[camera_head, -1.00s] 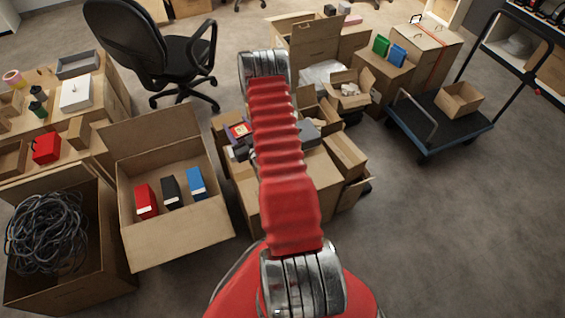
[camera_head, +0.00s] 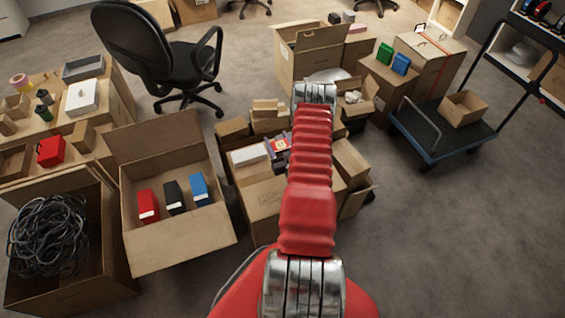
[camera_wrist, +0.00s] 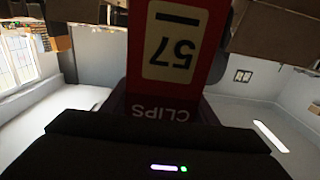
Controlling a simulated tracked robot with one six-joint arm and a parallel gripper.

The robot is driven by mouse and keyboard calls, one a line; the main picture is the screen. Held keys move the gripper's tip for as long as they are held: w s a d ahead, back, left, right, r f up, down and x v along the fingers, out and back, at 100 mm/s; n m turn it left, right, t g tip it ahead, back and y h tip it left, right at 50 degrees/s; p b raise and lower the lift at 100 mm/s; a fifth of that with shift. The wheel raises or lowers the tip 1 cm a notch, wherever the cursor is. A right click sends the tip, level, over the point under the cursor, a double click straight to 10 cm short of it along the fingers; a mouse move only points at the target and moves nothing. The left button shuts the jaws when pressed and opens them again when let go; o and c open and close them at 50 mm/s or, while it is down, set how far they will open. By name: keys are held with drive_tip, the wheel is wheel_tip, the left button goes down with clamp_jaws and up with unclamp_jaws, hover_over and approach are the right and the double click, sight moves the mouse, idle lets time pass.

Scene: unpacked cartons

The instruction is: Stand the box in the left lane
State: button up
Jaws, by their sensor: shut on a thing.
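A red box (camera_wrist: 175,75) with a pale label reading 57 and the word CLIPS fills the top middle of the wrist view, its print upside down. My gripper (camera_wrist: 162,108) is shut on it; its dark body spans the bottom. A green box (camera_head: 384,54) and a blue box (camera_head: 401,64) stand side by side on a carton (camera_head: 377,84) at the back right. I cannot make out a marked left lane in either view.
An open carton (camera_head: 177,250) at left holds a red, a black and a blue box. A cluttered carton (camera_head: 265,212) stands beside my arm. A chair (camera_head: 150,50), a cable carton (camera_head: 75,295) and a blue trolley (camera_head: 440,145) stand around.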

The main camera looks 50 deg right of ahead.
drive_tip(key=shift+f, duration=2.6)
drive_tip(key=shift+f, duration=2.05)
drive_tip(key=o, duration=1.3)
drive_tip(key=shift+f, duration=0.1)
drive_tip(key=v, duration=1.2)
drive_tip(key=shift+o, duration=0.5)
